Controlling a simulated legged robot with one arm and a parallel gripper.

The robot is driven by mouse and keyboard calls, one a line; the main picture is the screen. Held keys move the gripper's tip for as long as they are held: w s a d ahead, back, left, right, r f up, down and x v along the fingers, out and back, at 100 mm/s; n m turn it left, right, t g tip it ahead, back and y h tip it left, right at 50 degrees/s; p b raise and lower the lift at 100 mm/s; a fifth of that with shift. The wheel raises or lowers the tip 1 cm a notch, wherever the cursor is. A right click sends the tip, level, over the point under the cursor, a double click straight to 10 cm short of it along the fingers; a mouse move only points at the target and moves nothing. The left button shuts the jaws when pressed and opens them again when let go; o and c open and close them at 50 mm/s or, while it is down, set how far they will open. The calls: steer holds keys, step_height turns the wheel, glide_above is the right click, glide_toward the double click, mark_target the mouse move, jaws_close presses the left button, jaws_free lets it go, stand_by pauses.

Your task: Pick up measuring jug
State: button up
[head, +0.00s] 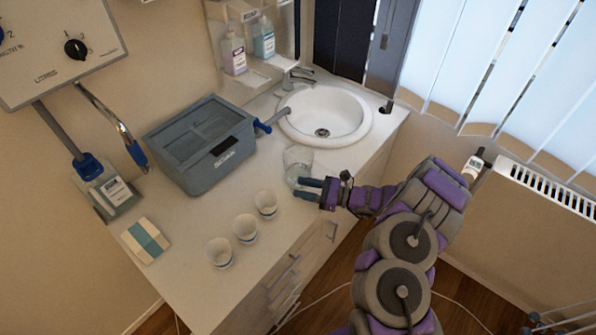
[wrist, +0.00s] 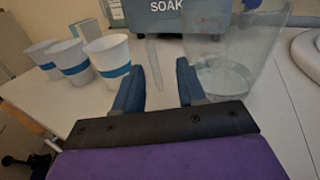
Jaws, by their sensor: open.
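The measuring jug (head: 297,160) is a clear vessel standing on the white counter between the sink and the row of cups. In the wrist view the jug (wrist: 232,62) is large at the upper right, with some clear liquid in its bottom. My gripper (head: 304,188) is at the jug's near side in the head view. The jug lies ahead and to the right of the right finger. I cannot tell whether that finger touches it.
Three paper cups with blue bands (head: 245,228) stand in a row near the counter's front edge. A grey-blue SOAK box (head: 203,150) is behind the jug. The white sink (head: 350,116) is to its right. A striped box (head: 146,240) lies at the left.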

steer(key=shift+s+b+x, duration=0.1)
steer(key=shift+b+x, duration=0.25)
steer(key=shift+x, duration=1)
steer(key=shift+s+b+x, duration=0.15)
steer(key=shift+b+x, duration=0.2)
steer(key=shift+x, duration=0.95)
steer(key=shift+r, duration=0.1)
jaws_close()
